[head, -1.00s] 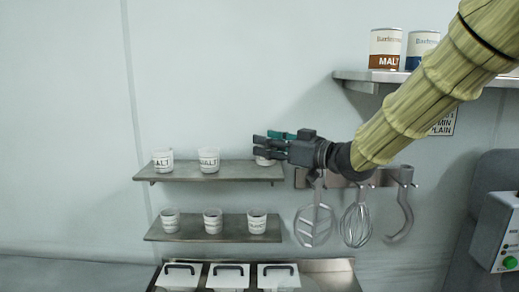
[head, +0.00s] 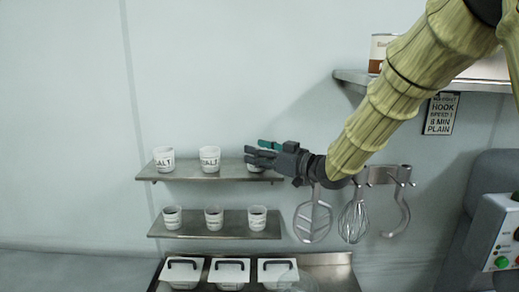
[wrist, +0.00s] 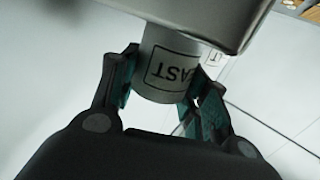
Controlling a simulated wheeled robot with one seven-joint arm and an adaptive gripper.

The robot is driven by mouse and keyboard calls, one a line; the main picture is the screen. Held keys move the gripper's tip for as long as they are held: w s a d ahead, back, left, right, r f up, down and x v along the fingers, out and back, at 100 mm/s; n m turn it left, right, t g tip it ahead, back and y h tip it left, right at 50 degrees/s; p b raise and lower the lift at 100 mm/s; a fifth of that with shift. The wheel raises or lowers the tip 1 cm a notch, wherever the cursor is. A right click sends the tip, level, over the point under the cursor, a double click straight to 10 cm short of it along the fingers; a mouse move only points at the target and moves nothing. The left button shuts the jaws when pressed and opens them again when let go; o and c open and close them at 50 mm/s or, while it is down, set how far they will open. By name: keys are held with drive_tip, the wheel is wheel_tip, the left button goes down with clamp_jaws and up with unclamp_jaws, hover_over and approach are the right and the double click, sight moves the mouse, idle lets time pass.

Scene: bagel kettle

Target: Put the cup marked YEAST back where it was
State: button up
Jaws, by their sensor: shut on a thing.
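The white cup marked YEAST (wrist: 166,68) is between my gripper's fingers in the wrist view, its label upside down there and partly covered, with "AST" readable. In the head view a bit of the cup (head: 254,168) shows below the fingers, at the right end of the upper shelf (head: 185,174). My gripper (head: 258,151) is shut on it, reaching in from the right. In the wrist view the shelf edge (wrist: 205,22) hides the cup's base, so I cannot tell if it touches the shelf.
Two cups, one marked MALT or SALT (head: 164,159) and another (head: 210,158), stand left on the upper shelf. Three cups stand on the lower shelf (head: 183,231). A paddle (head: 313,219), whisk (head: 354,218) and hook (head: 402,212) hang right, close below my arm. Lidded bins (head: 230,272) are below.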

drive_tip(key=shift+s, duration=0.1)
drive_tip(key=shift+f, duration=0.1)
drive_tip(key=o, duration=1)
drive_tip(key=shift+r, duration=0.2)
drive_tip(key=b+v, duration=0.4)
drive_tip(key=v, duration=0.8)
